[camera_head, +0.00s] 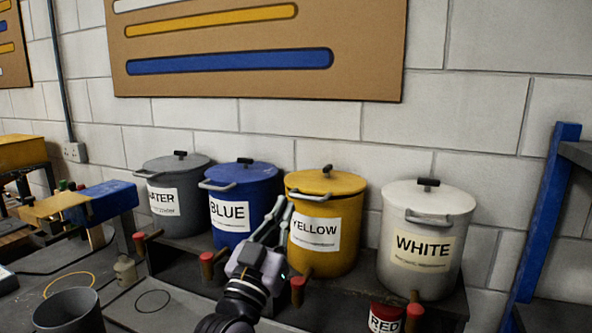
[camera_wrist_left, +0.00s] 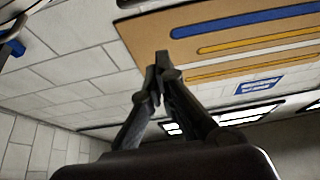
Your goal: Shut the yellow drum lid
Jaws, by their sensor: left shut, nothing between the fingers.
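The yellow drum (camera_head: 322,255) stands on the dark shelf between the blue and white drums, with a label reading YELLOW. A grey handle sticks out at the lid's front edge. My left gripper (camera_head: 284,204) is in front of the gap between the blue and yellow drums, its fingers pointing up, just left of the yellow drum's front. It is shut and empty; its closed fingertips also show in the left wrist view (camera_wrist_left: 162,62). My right gripper is not in view.
The blue drum (camera_head: 243,215), grey water drum (camera_head: 177,205) and white drum (camera_head: 425,250) share the shelf, lids on. Valves with red-brown handles line its front. A red-labelled can (camera_head: 384,318) and grey cup (camera_head: 68,312) are lower. A blue post (camera_head: 545,210) stands at right.

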